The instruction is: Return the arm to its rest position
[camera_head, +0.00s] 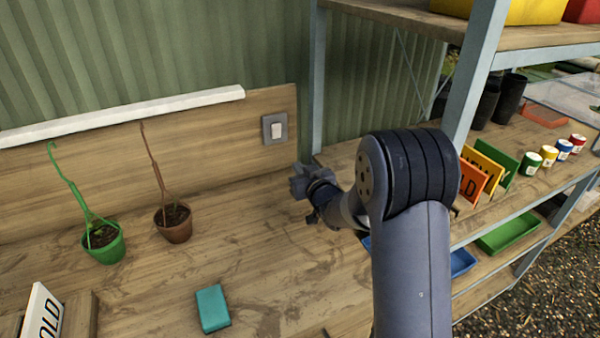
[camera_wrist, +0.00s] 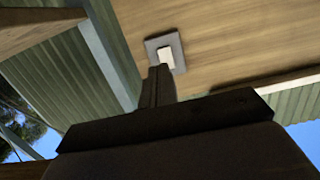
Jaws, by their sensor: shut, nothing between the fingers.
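My arm reaches out over the wooden bench from the right in the head view. My gripper (camera_head: 306,186) is at its far end, in front of the wooden back panel (camera_head: 225,131) and below a wall switch (camera_head: 275,128). In the wrist view my gripper (camera_wrist: 160,72) shows as a dark narrow shape, shut and empty. Its tip overlaps the switch's lower part in the wrist view (camera_wrist: 180,42); I cannot tell whether they touch.
A green pot (camera_head: 104,246) and a brown pot (camera_head: 173,224) stand left on the bench. A teal block (camera_head: 213,308) lies at the front. A shelf post (camera_head: 316,80) rises close behind my gripper. Signs (camera_head: 474,182) and small cans (camera_head: 531,163) stand on the right shelf.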

